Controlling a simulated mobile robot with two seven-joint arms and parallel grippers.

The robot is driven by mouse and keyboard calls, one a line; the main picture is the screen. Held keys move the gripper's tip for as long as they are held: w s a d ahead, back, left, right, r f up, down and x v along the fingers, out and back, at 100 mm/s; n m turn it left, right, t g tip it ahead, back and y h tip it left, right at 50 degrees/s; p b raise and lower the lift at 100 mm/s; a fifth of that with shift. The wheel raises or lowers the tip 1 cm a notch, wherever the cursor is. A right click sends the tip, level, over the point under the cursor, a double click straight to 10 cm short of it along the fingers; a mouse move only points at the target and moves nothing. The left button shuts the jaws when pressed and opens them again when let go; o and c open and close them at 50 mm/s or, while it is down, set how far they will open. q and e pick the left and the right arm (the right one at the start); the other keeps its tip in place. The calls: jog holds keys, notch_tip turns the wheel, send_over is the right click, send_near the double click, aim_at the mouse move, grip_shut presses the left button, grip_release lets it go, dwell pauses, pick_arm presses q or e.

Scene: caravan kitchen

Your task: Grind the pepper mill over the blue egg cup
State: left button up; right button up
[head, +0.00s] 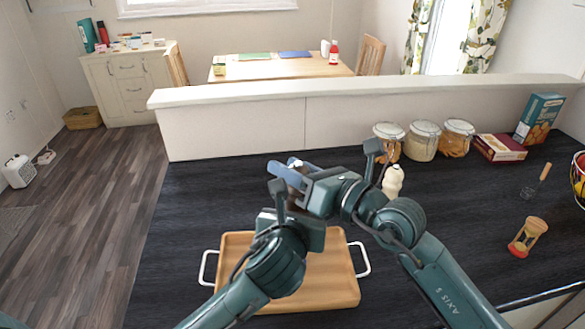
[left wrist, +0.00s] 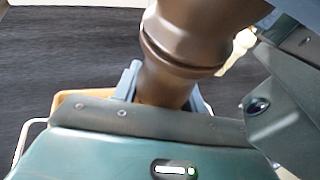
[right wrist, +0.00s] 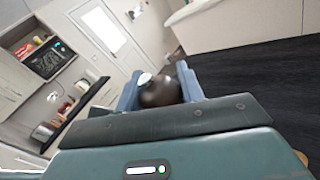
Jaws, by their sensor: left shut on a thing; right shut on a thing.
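The brown pepper mill (left wrist: 190,35) stands large in the left wrist view. My left gripper (left wrist: 165,90) is shut around its lower body. My right gripper (head: 290,172) is shut on the mill's dark rounded top, which shows between the blue fingers in the right wrist view (right wrist: 160,92). In the head view both grippers meet above the wooden tray (head: 335,290), one over the other, and my arms hide most of the mill. The left gripper's fingers are hidden there. I cannot make out the blue egg cup in any view; my arms cover part of the tray.
A cream bottle-shaped thing (head: 393,181) stands right of the grippers. Behind it are several glass jars (head: 423,141), a dark red box (head: 499,148) and a blue box (head: 539,118). The dark counter (head: 195,200) is clear at left.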

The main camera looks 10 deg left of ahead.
jog(key=shift+f, duration=0.1)
jog(key=o, duration=0.7)
jog(key=v, duration=1.2)
jog(key=shift+r, duration=3.55)
